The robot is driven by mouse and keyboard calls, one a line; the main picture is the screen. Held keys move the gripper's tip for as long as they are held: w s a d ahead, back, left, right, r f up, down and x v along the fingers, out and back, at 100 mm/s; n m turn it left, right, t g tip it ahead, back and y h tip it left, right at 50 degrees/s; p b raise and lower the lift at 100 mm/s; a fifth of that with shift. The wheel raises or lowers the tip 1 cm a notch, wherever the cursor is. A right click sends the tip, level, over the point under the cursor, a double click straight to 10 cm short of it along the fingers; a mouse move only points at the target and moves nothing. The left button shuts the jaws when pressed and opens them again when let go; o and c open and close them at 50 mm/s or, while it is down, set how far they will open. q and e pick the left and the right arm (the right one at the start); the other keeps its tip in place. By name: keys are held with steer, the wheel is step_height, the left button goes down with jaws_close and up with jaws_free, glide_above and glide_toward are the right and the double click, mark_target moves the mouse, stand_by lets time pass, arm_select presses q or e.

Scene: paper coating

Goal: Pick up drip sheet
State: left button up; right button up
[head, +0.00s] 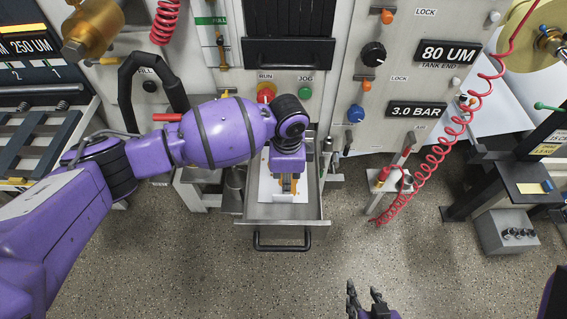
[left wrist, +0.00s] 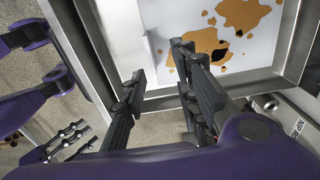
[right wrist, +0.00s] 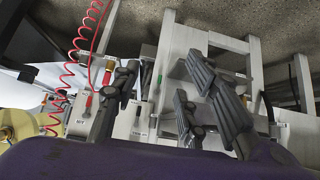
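The drip sheet is a white sheet with orange-brown splotches (left wrist: 164,14). It lies in an open metal drawer (head: 262,210) that is pulled out from the machine, and part of it (head: 267,188) shows in the head view. A small pale upright tab (left wrist: 149,54) is at the sheet's edge in the left wrist view. My left gripper (left wrist: 160,60) is open over the drawer, with its fingertips apart on either side of the tab. Contact cannot be told. In the head view my left gripper (head: 288,184) covers much of the sheet. My right gripper (head: 364,297) is open and empty, low in the head view.
The drawer's dark handle (head: 283,246) faces the floor. A red coiled hose (head: 432,160) hangs to the right, near a small stand with red parts (head: 383,178). A grey box with knobs (head: 508,232) stands further right. The speckled floor in front is clear.

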mark_target(283, 196)
arm_select(q)
steer(key=f, duration=0.1)
steer(key=s, duration=0.1)
steer(key=f, duration=0.1)
steer(key=shift+s+a+f, duration=0.2)
steer(key=shift+s+f, duration=0.05)
steer(key=shift+f, duration=0.05)
steer(key=f, duration=0.3)
steer(key=shift+a+f, duration=0.35)
steer(key=shift+f, duration=0.4)
arm_select(e)
steer(key=shift+s+f, duration=0.2)
steer(key=shift+s, duration=0.6)
steer(key=shift+d, duration=0.15)
arm_select(q)
steer(key=shift+w, duration=0.1)
jaws_close()
arm_select(e)
steer(key=shift+s, duration=0.15)
